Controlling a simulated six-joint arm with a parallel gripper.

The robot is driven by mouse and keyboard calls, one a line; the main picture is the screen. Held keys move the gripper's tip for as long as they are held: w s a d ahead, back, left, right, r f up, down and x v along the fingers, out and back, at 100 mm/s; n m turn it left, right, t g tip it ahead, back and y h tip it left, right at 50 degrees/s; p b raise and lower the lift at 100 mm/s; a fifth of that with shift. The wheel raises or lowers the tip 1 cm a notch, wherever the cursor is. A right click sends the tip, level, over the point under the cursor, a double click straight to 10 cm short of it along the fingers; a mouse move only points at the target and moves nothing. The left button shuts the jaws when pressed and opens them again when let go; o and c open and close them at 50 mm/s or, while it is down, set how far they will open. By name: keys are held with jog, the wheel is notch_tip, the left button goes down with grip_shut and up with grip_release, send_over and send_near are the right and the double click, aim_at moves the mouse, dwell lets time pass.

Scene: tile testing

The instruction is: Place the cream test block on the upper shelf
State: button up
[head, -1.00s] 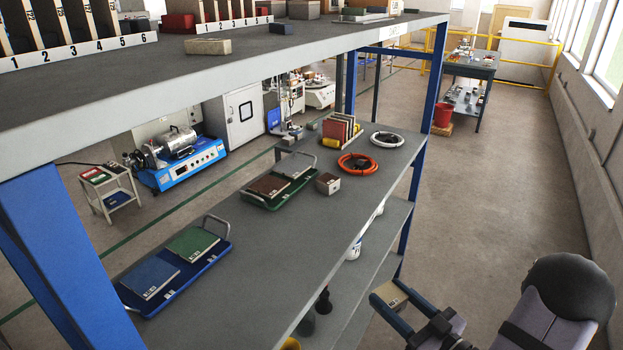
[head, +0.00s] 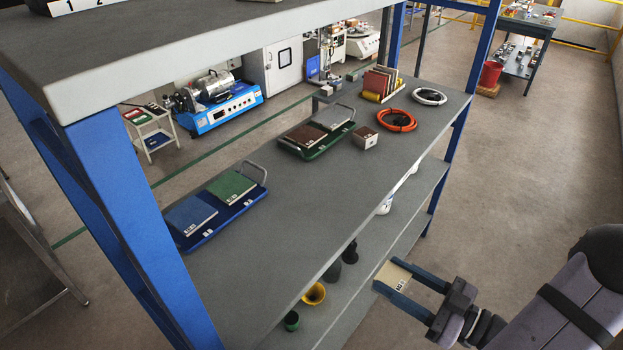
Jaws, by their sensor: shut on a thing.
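A cream block (head: 393,276) with a small dark-printed label is held between the two blue-grey fingers of my gripper (head: 390,276), at the lower right of the head view. The gripper is shut on it, in front of the shelving rack's open front side. The rack's top shelf (head: 200,45) crosses the upper left, and its visible part is mostly bare. The middle shelf (head: 300,215) lies beneath it, and a lower shelf (head: 385,235) shows below that. I cannot tell the exact gap between the block and the rack.
Blue (head: 245,212) and green (head: 290,150) trays with tiles, a small brown-topped block (head: 365,138), an orange coil (head: 397,120) and a white coil (head: 429,97) lie on the middle shelf. A blue post (head: 140,215) stands at the left. Cups (head: 314,294) sit lower down.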

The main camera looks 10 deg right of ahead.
jog(key=b+x, duration=0.1)
jog(key=x, duration=3)
jog(key=shift+w+a+f, duration=0.1)
jog(key=shift+a+f, duration=0.05)
jog(key=shift+f, duration=0.05)
jog(key=shift+f, duration=0.1)
jog(key=shift+f, duration=0.15)
jog(key=o, duration=1.3)
